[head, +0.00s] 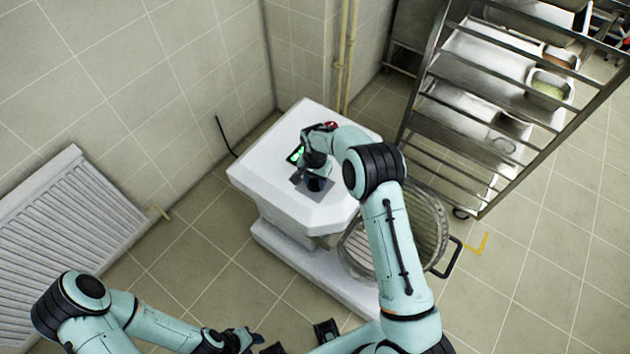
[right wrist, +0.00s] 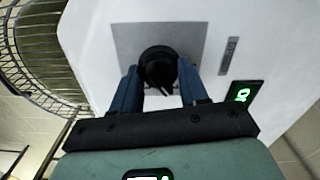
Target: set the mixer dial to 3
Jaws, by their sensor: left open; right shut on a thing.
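The white mixer (head: 262,180) stands near the wall corner. Its black dial (right wrist: 158,68) sits on a grey square plate in the right wrist view. My right gripper (right wrist: 160,84) has its blue fingers on either side of the dial and is shut on it. In the head view, my right gripper (head: 315,182) is over the mixer's top and hides most of the dial. A small display (right wrist: 242,95) beside the dial shows a green sign seen at an angle; I cannot read it surely. My left gripper (head: 240,341) is open, low in the head view, away from the mixer.
A wire-guarded round bowl (head: 432,215) is at the mixer's right side, partly behind my right arm. A metal rack (head: 480,100) with trays stands to the right. A white radiator (head: 70,210) is at the left wall. A red button (head: 331,125) is on the mixer's far side.

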